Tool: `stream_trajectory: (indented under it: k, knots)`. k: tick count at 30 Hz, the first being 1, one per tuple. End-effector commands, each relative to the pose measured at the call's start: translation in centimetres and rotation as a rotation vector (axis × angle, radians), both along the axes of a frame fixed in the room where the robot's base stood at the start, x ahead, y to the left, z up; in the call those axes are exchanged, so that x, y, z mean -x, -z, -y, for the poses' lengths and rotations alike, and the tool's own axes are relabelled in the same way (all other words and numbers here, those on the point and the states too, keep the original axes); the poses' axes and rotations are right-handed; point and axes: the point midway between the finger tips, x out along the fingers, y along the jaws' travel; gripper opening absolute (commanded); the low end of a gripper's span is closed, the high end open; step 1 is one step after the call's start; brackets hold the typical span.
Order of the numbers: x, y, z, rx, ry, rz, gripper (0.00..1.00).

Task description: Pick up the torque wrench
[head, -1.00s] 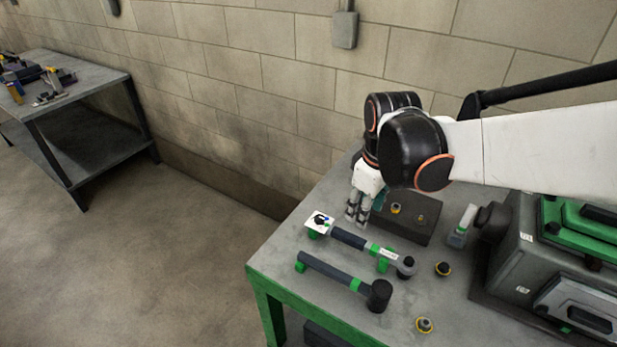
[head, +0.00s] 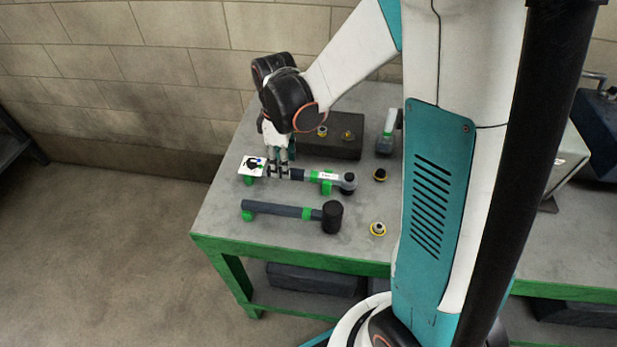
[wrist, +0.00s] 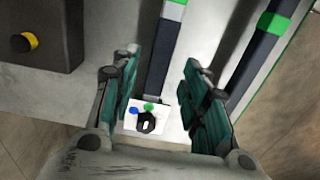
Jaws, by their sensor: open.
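The torque wrench (head: 312,175) lies on the workbench on green supports, with a dark handle, a green band, a white label and a round dark head at its right end. My gripper (head: 278,170) is open above the handle's left part. In the wrist view, the wrench handle (wrist: 166,50) runs between the two parted fingers of my gripper (wrist: 160,80). I cannot tell whether a finger touches it. A white card (wrist: 148,118) with blue, green and black marks lies at the handle's near end. The head of the wrench is out of the wrist view.
A black-headed mallet (head: 290,212) lies parallel, in front of the wrench. A dark block (head: 338,147) with small yellow-ringed parts stands behind it. Loose small parts (head: 378,229) lie to the right. The green-edged bench (head: 215,215) ends at the left.

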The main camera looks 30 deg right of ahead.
Motion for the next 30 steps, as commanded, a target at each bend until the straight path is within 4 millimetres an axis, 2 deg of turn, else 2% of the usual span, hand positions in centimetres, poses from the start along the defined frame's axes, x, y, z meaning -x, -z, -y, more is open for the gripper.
stream_trajectory:
  k: [7,15,23,28,29,30]
  knots:
    - [0.1,1.5,0.1,0.0,0.001,0.0,0.42]
    - [0.1,5.3,0.4,0.0,0.0,0.0,0.42]
    - [0.1,5.5,0.3,0.0,0.0,0.0,0.42]
    - [0.1,5.5,0.3,0.0,0.0,0.0,0.05]
    - [0.1,5.5,0.3,0.0,0.0,0.0,0.0]
    - [0.1,5.5,0.3,0.0,0.0,0.0,0.0]
